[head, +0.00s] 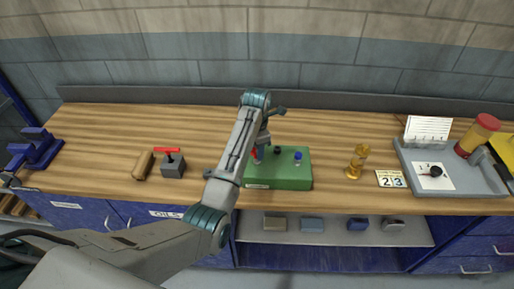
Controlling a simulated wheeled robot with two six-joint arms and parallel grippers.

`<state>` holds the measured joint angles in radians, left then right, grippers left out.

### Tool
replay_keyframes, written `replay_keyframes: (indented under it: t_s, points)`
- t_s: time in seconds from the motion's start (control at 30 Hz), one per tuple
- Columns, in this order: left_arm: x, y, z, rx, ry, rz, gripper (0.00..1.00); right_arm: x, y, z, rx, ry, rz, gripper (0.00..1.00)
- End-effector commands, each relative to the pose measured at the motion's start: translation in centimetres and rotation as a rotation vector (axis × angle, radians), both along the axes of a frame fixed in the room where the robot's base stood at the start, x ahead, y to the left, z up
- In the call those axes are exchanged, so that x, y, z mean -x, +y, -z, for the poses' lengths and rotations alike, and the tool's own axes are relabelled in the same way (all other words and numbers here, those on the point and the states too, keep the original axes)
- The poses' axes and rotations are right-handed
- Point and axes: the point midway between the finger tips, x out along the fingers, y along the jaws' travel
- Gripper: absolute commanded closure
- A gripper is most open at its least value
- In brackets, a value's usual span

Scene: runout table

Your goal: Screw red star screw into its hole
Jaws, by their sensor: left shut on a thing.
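A green block (292,178) stands on the wooden bench near its front edge. A blue screw (298,156) and a dark screw or hole (277,150) show on its top. My left gripper (259,155) points down over the left part of the block. It is shut on the red star screw (254,158), of which only a little red shows beside the fingers. My arm hides the rest of the screw and its hole, so I cannot tell how deep it sits. My right gripper is not in view.
A grey block with a red handle (172,163) and a tan cylinder (142,166) stand left of the green block. An amber hourglass-like object (358,161), number cards (391,179) and a grey tray (470,185) are to the right. A blue vise (36,148) sits far left.

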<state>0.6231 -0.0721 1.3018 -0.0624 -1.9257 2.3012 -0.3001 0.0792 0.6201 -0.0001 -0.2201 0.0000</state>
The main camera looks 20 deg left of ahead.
Motion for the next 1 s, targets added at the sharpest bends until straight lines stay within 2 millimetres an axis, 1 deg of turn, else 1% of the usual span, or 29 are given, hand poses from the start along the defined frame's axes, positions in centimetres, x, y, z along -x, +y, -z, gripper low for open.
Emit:
replay_keyframes:
  t_s: [0.1, 0.23, 0.37, 0.67, 0.77, 0.9, 1.0]
  points:
    - [0.01, 0.01, 0.01, 0.000, 0.000, 0.145, 0.91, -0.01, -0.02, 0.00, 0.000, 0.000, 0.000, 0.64]
    - [0.00, 0.01, 0.02, 0.000, 0.000, 0.281, 0.91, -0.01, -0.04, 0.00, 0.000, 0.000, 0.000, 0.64]
    - [0.00, 0.01, 0.02, 0.000, 0.000, 0.333, 0.91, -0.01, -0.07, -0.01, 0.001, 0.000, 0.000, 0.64]
    - [0.00, 0.01, 0.02, 0.000, 0.000, 0.356, 0.91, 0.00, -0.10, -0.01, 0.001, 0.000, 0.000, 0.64]
    - [0.00, 0.01, 0.02, 0.000, 0.000, 0.455, 0.91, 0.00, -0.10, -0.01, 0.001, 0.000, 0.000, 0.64]
    - [0.00, 0.01, 0.03, 0.000, 0.000, 0.628, 0.91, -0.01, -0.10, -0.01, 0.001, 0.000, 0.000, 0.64]
    - [0.00, 0.01, 0.03, 0.000, 0.000, 0.705, 0.91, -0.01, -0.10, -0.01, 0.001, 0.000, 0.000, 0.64]
